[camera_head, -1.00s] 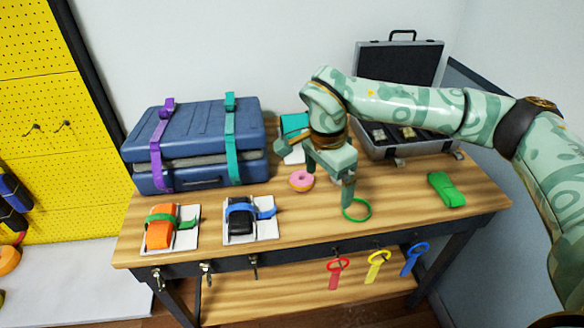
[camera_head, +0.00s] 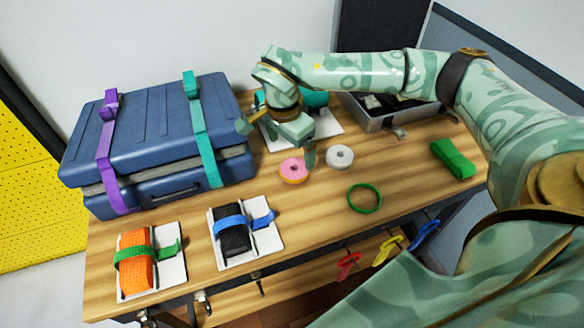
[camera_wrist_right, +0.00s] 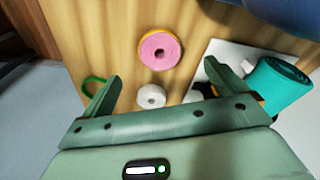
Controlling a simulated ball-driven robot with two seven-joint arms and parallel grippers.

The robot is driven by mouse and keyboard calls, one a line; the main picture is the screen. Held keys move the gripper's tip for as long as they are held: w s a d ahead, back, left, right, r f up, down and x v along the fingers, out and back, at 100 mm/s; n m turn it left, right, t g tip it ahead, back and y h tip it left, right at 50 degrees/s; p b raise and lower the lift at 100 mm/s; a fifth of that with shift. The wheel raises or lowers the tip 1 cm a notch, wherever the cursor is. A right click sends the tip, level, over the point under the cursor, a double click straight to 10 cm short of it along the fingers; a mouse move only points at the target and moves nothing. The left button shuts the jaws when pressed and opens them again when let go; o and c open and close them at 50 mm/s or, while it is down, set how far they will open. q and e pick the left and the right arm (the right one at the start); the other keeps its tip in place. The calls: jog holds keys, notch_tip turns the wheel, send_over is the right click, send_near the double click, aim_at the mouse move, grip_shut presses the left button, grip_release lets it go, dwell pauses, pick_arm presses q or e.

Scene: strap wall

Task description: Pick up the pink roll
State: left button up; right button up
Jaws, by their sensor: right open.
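The pink roll (camera_head: 285,173) lies flat on the wooden table in front of the blue suitcase's right side. It has a hole in its middle and a yellow-orange outer edge. My right gripper (camera_head: 278,146) is open and empty above and just behind it in the head view; one finger shows close to the roll's right side. In the right wrist view, the pink roll (camera_wrist_right: 149,46) lies beyond the open fingertips (camera_wrist_right: 161,78), roughly centred between them, and not held. My left gripper is not in view.
A white roll (camera_head: 331,152) lies close to the right of the pink one. A green ring (camera_head: 352,205), a green strap bundle (camera_head: 453,158), the blue suitcase (camera_head: 150,130) and an open case (camera_head: 382,119) surround it. A teal roll (camera_wrist_right: 277,88) sits on a white pad.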

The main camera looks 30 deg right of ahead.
aim_at(294, 168)
notch_tip(294, 168, down, 2)
jog(key=shift+w+d, duration=0.1)
jog(key=shift+d+f+b, duration=0.1)
jog(key=shift+f+b, duration=0.2)
jog(key=shift+f, duration=0.25)
jog(key=f, duration=0.1)
jog(key=f+b, duration=0.1)
jog(key=f, duration=0.3)
jog(key=shift+d+b, duration=0.35)
jog(key=shift+b, duration=0.05)
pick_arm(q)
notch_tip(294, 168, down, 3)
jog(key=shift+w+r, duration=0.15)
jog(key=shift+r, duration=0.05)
pick_arm(e)
jog(key=shift+r, duration=0.15)
jog(key=c, duration=0.8)
